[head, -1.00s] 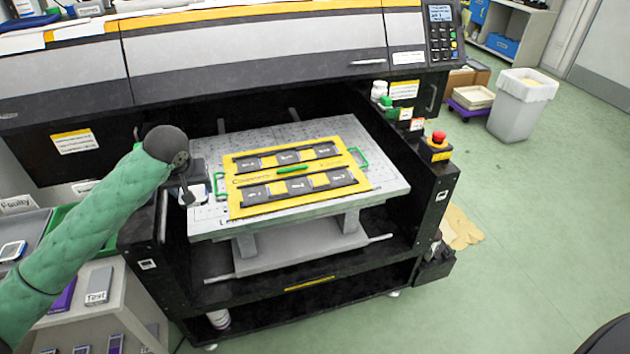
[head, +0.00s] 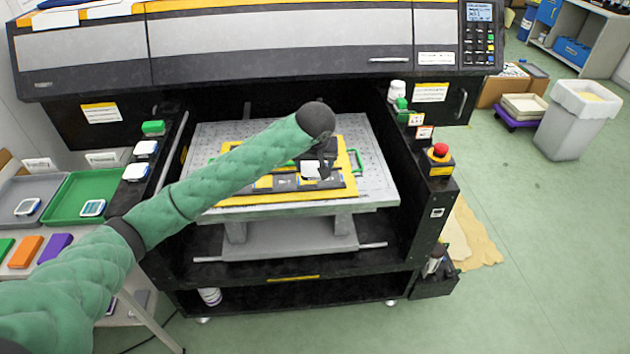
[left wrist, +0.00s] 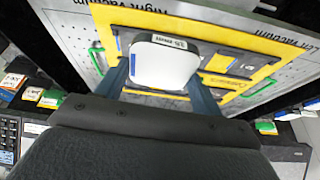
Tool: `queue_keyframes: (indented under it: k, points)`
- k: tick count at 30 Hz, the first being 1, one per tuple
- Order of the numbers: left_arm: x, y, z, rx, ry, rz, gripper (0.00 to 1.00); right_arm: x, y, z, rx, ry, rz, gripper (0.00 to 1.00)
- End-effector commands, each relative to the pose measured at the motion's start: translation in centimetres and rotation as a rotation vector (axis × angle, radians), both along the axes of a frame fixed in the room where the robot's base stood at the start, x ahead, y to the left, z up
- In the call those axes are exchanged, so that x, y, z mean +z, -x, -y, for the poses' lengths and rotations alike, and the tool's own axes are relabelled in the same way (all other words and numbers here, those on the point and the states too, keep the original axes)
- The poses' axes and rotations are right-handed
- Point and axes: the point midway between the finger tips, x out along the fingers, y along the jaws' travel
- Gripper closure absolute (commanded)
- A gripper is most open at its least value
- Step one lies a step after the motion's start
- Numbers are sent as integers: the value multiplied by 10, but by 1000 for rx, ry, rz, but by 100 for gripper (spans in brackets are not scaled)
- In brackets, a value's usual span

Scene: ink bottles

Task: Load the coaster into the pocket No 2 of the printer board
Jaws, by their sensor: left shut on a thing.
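My left gripper (head: 322,172) is above the front row of the yellow printer board (head: 347,188). It is shut on a white, rounded coaster (head: 310,168). In the left wrist view the coaster (left wrist: 165,66) sits between the two blue-grey fingers (left wrist: 162,88), with a small printed label at its edge. The board (left wrist: 130,17) shows behind it with dark pockets. The coaster overlaps the pockets in view, so I cannot tell whether it touches the board. My arm hides much of the board's left and back. Pocket numbers are unreadable. My right gripper is not in view.
The board lies on the printer's perforated metal bed (head: 378,185), between the printer's black side walls. A green handle (head: 356,160) stands at the board's right. A red stop button (head: 440,150) is on the right wall. A green tray (head: 70,210) and grey tray (head: 12,212) sit at left.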

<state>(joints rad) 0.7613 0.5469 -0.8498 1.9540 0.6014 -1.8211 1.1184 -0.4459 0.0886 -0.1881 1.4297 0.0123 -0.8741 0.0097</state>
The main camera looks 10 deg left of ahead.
Motion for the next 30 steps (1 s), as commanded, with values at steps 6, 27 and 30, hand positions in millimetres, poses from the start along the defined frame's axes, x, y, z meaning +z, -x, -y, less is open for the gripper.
queue_keyframes:
  k: [6,27,30]
  points:
    - [-1,-2,-6,63,-1,0,60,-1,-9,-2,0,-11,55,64]
    - [-64,-55,-99,69,-2,-1,60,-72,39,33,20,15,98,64]
    - [-68,-57,-103,67,0,0,60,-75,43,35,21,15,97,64]
